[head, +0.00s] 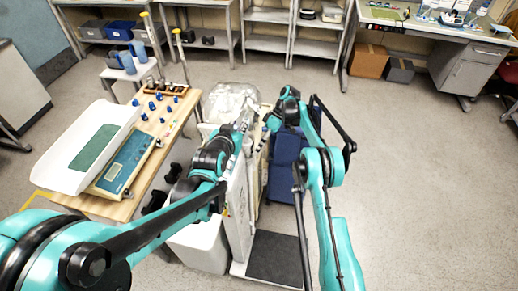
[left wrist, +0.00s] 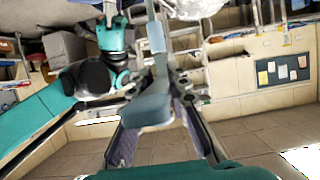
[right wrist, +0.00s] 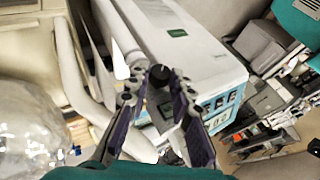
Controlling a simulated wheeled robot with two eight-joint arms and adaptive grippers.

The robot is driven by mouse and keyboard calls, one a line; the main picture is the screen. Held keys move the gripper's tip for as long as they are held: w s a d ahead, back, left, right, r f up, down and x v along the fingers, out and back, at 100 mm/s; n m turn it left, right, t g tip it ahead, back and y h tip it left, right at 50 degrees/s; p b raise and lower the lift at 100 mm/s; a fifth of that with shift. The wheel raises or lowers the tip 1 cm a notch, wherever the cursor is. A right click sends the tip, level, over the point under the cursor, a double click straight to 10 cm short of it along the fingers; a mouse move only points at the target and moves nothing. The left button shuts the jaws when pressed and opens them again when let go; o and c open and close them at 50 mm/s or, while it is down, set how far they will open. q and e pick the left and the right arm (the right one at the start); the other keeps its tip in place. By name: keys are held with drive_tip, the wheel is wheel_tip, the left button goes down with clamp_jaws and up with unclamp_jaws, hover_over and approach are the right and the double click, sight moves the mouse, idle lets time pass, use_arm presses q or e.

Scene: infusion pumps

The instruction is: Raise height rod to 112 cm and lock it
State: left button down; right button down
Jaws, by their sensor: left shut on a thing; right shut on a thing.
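The height rod belongs to a scale with a tall white column (head: 238,205) and a black-topped platform (head: 274,257). My left gripper (head: 243,122) is at the upper end of the column. In the left wrist view its fingers close around a grey-blue, paddle-like piece (left wrist: 150,106) on a slim upright bar. My right gripper (head: 268,121) is just right of the column. In the right wrist view it is shut on a small dark round knob (right wrist: 160,76) beside the white housing. My arms partly hide the rod in the head view. I cannot read its height marks.
A wooden table (head: 123,207) at the left carries a baby scale with a white tray (head: 92,146) and several blue-topped pieces. A white bin (head: 203,244) stands left of the column, a blue chair (head: 284,160) right of it. Floor at the right is clear.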

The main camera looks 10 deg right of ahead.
idle(0.3)
drive_tip(key=c, duration=1.3)
unclamp_jaws()
wheel_tip(320, 180, up, 10)
